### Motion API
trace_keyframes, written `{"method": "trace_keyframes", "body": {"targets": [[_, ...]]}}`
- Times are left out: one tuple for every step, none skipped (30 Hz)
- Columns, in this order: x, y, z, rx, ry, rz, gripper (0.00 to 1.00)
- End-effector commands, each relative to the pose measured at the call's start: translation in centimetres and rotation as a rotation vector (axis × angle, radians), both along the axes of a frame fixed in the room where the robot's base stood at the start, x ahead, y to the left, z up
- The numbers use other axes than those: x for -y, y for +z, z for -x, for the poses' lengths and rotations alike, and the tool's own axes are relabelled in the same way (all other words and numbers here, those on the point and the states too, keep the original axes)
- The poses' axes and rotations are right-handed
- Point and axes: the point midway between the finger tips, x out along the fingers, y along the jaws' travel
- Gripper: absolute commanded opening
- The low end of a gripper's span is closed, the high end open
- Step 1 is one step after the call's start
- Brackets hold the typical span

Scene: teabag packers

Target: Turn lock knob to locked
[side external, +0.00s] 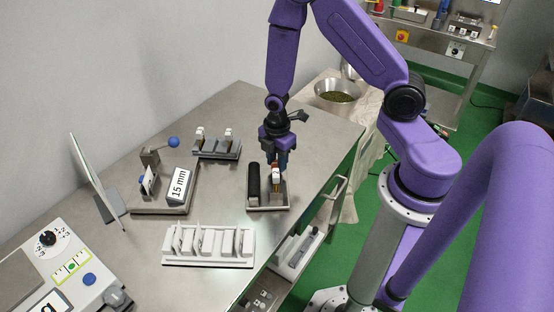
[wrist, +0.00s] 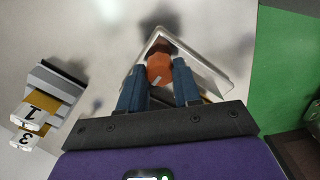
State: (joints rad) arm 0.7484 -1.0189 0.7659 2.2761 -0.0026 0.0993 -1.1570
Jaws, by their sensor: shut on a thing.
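My gripper (side external: 281,163) is over a small grey metal tray (side external: 270,208) on the bench. In the wrist view my gripper (wrist: 160,80) has its two blue fingers closed on an orange rounded piece (wrist: 159,66) with a pale mark on its face. Nothing in view is labelled as a lock knob, and the frames do not make clear whether this orange piece is it. A black knob (side external: 47,237) stands on the white-and-grey device at the lower left, well away from my gripper. Its setting is too small to read.
A grey rack (side external: 215,153) with pieces is behind left; a white rack (side external: 208,260) is in front. A "15 mm" block (side external: 179,187) stands at left. The bench's right edge is close.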

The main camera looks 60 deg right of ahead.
Motion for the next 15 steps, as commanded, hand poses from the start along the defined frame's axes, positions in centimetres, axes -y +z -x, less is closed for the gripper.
{"method": "trace_keyframes", "body": {"targets": [[0.00, 0.02, 0.00, 0.000, -0.004, 0.000, 0.02], [0.00, 0.02, 0.00, 0.000, -0.007, 0.000, 0.02], [0.00, 0.02, 0.00, 0.000, -0.013, 0.000, 0.02], [0.01, 0.02, 0.00, 0.000, -0.020, 0.000, 0.02], [0.01, 0.02, 0.00, 0.000, -0.028, 0.000, 0.02], [0.01, 0.02, 0.01, 0.000, -0.042, 0.000, 0.02], [0.01, 0.02, 0.00, 0.000, -0.053, 0.000, 0.02], [0.01, 0.02, 0.00, 0.000, -0.067, 0.000, 0.02], [0.00, 0.03, -0.01, 0.000, -0.088, 0.000, 0.02], [-0.01, 0.03, -0.01, 0.000, -0.105, 0.000, 0.02], [-0.02, 0.03, -0.01, 0.000, -0.125, 0.000, 0.02], [0.00, 0.03, -0.01, 0.000, -0.154, 0.000, 0.02], [0.00, 0.03, 0.00, -0.001, -0.176, 0.000, 0.02], [-0.02, 0.03, 0.02, -0.001, -0.200, 0.000, 0.02], [0.01, 0.03, 0.02, -0.001, -0.235, 0.001, 0.02]]}}
